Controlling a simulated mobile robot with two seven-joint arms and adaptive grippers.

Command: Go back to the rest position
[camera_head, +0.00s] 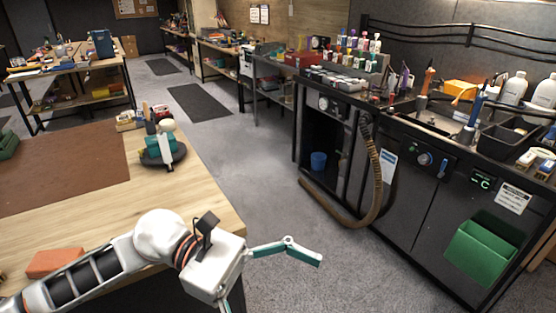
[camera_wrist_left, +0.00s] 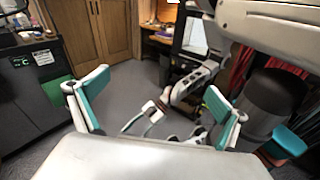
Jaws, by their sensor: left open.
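My left gripper (camera_head: 278,284) hangs over the grey floor just past the right edge of the wooden table in the head view. Its teal fingers are spread wide and hold nothing; one is cut off by the lower picture edge. In the left wrist view the same open gripper (camera_wrist_left: 157,98) shows its two teal fingers far apart with only floor and parts of my body beyond. My right gripper (camera_wrist_left: 142,120) shows small in the left wrist view, low over the floor; its jaw state is unclear. It is not in the head view.
The wooden table (camera_head: 205,195) bears a brown mat (camera_head: 70,165), an orange block (camera_head: 55,262) and a stand with a white and teal tool (camera_head: 165,145). A dark workbench (camera_head: 410,190) with bottles, a hose and a green bin (camera_head: 483,248) stands right. The floor between is clear.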

